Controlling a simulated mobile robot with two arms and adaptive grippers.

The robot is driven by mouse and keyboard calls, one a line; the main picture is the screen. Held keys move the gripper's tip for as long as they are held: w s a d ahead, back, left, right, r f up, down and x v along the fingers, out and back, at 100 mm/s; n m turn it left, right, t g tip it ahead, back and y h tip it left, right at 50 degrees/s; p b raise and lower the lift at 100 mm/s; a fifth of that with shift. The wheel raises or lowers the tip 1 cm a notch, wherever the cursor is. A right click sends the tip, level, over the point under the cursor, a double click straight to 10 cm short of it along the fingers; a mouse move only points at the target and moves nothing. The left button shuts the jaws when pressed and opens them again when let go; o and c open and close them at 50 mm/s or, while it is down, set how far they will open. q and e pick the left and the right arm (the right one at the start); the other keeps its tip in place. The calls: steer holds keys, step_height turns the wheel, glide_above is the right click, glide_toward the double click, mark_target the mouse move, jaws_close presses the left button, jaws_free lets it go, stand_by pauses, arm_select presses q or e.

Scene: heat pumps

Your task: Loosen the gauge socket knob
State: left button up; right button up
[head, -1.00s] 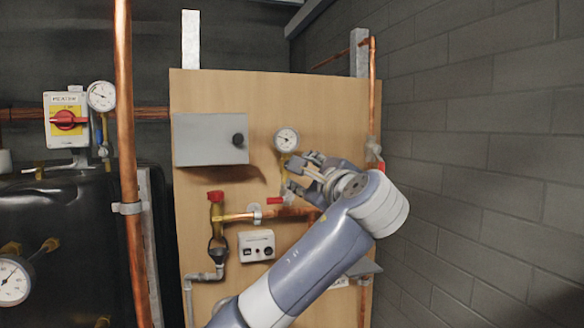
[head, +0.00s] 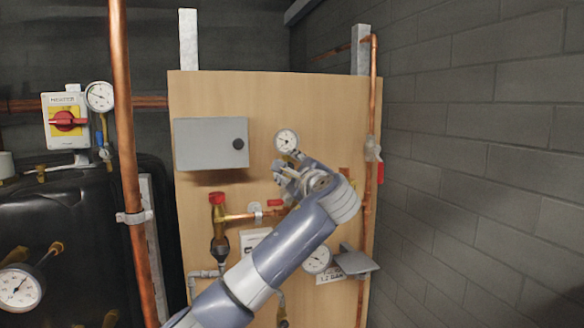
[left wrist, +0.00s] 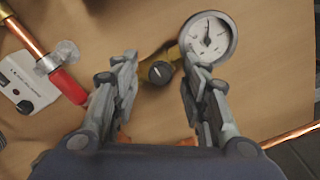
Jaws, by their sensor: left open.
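The round white gauge (head: 286,140) is mounted on the wooden board, and it also shows at upper right in the left wrist view (left wrist: 208,38). Its brass socket (left wrist: 172,56) carries a dark round knob (left wrist: 160,72). My left gripper (head: 282,172) is just below the gauge in the head view and hides the socket there. In the left wrist view my left gripper (left wrist: 160,66) is open, with one finger on each side of the knob. I see no clear contact with the knob. My right gripper is out of view.
A grey box (head: 211,143) is at upper left. A vertical copper pipe (head: 371,110) runs along the board's right edge.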

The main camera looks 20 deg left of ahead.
arm_select(q)
jaws_close()
steer(key=shift+f, duration=0.1)
